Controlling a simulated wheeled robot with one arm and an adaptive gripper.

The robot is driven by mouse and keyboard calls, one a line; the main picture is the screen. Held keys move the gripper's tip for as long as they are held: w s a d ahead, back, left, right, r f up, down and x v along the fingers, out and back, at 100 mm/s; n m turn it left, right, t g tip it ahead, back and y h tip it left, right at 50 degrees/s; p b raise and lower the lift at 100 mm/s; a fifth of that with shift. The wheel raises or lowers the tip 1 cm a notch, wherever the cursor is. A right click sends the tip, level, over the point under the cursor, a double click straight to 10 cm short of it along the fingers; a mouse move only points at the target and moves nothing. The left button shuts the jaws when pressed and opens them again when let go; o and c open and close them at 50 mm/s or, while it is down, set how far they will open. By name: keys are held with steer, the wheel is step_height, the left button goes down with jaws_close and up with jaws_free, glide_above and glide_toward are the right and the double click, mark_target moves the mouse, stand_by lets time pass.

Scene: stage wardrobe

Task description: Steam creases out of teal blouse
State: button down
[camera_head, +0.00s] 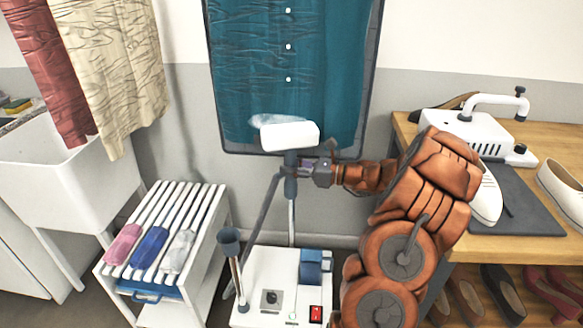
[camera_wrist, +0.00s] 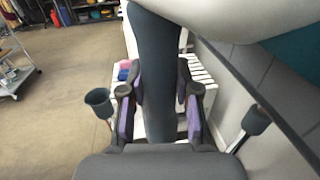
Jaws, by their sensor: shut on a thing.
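The teal blouse (camera_head: 240,70) hangs flat on a dark-framed board, with white buttons down its middle. Creases show across its left side; its lower right looks smoother. My gripper (camera_head: 303,170) is shut on the dark handle (camera_head: 291,186) of the steamer. The steamer's white head (camera_head: 290,136) is at the blouse's lower edge, with a pale puff of steam above it; contact cannot be told. In the wrist view, the handle (camera_wrist: 155,60) stands between the purple-padded fingers. The white steamer base (camera_head: 262,270) stands on the floor below, with a red switch and blue tank.
An empty dark cup holder (camera_head: 229,241) rises beside the base. A slatted white rack (camera_head: 165,215) with rolled cloths stands left, near a sink (camera_head: 60,185). Red and cream garments hang upper left. A wooden bench (camera_head: 545,135) with a white machine and shoes is at right.

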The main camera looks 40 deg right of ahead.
steer(key=shift+r+p, duration=3.3)
steer(key=shift+r, duration=0.9)
steer(key=shift+r+p, duration=1.9)
steer(key=shift+r, duration=0.55)
steer(key=shift+r, duration=0.1)
steer(key=shift+r+p, duration=1.9)
steer(key=shift+r, duration=0.4)
steer(key=shift+r, duration=0.15)
steer(key=shift+r+p, duration=1.85)
steer(key=shift+r, duration=0.4)
step_height(320, 180, up, 5)
steer(key=p, duration=0.4)
glide_above(291, 129)
steer(key=shift+f, duration=0.1)
